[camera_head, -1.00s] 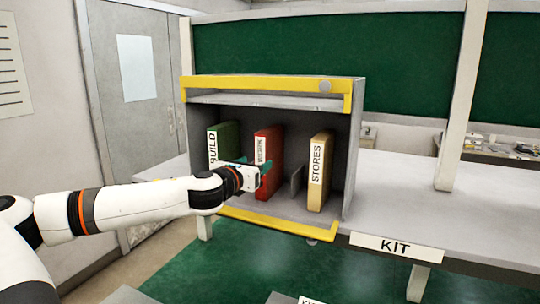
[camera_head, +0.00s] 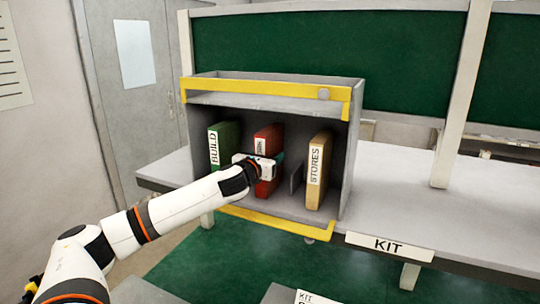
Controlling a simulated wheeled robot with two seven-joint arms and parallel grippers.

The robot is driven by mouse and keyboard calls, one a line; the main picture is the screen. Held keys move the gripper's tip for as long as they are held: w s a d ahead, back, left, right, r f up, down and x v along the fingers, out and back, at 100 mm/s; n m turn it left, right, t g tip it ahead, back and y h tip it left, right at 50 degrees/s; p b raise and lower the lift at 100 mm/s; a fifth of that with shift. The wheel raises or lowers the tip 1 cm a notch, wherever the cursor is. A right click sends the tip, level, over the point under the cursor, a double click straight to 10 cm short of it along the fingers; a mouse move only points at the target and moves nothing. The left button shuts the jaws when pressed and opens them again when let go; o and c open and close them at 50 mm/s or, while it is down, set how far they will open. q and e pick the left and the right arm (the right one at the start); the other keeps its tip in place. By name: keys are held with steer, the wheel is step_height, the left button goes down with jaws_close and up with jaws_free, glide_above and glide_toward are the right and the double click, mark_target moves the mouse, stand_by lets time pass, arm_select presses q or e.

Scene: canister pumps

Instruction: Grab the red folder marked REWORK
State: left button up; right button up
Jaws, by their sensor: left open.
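The red folder (camera_head: 269,137) stands upright in the middle-left of the grey cabinet, its white spine label partly hidden by my left gripper, so the word cannot be fully read. My left gripper (camera_head: 275,160) is open at the red folder's front, around its lower spine height. Whether the fingers straddle the folder or touch it cannot be told. My right gripper is not in view.
The green BUILD folder (camera_head: 228,137) stands left of the red one. The tan STORES folder (camera_head: 319,168) stands to the right, past a low grey divider (camera_head: 296,178). The cabinet has a yellow top bar (camera_head: 262,88) and a yellow bottom lip (camera_head: 272,221). A KIT label (camera_head: 389,246) marks the bench edge.

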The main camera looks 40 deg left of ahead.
arm_select(q)
steer(key=c, duration=1.2)
steer(key=shift+r, duration=0.1)
